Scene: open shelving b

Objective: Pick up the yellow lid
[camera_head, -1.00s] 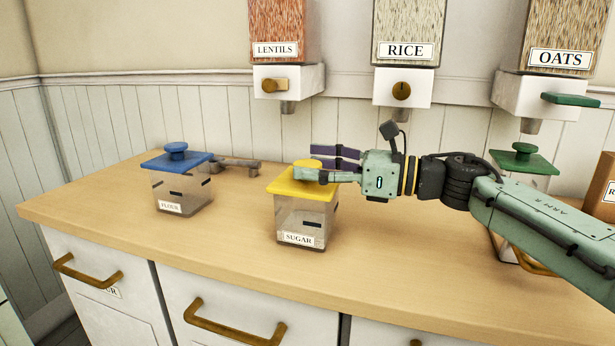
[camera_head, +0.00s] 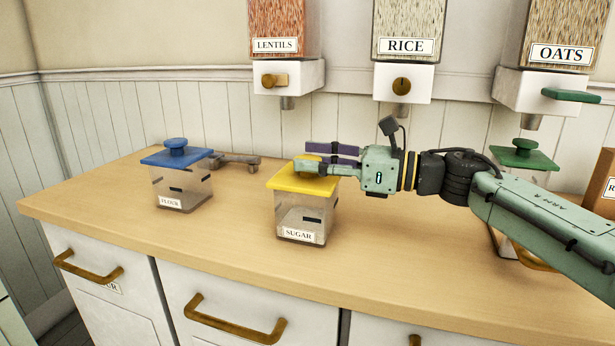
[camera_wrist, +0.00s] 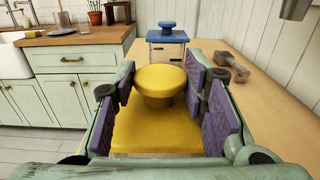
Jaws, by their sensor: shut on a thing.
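The yellow lid (camera_head: 290,183) is a flat square with a round knob. It sits on the clear jar labelled SUGAR (camera_head: 304,217) on the wooden counter; I cannot tell whether there is a small gap between lid and jar. My gripper (camera_head: 309,164) reaches in from the right and is shut on the lid's knob. In the wrist view the yellow lid's knob (camera_wrist: 160,82) stands between the purple finger pads of my gripper (camera_wrist: 165,95). The fingers partly hide the knob in the head view.
A blue-lidded FLOUR jar (camera_head: 180,180) stands to the left, with a metal scoop (camera_head: 235,161) beside it. A green-lidded jar (camera_head: 523,160) stands behind my arm at right. LENTILS, RICE (camera_head: 403,83) and OATS dispensers hang above. The counter front (camera_head: 390,260) is clear.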

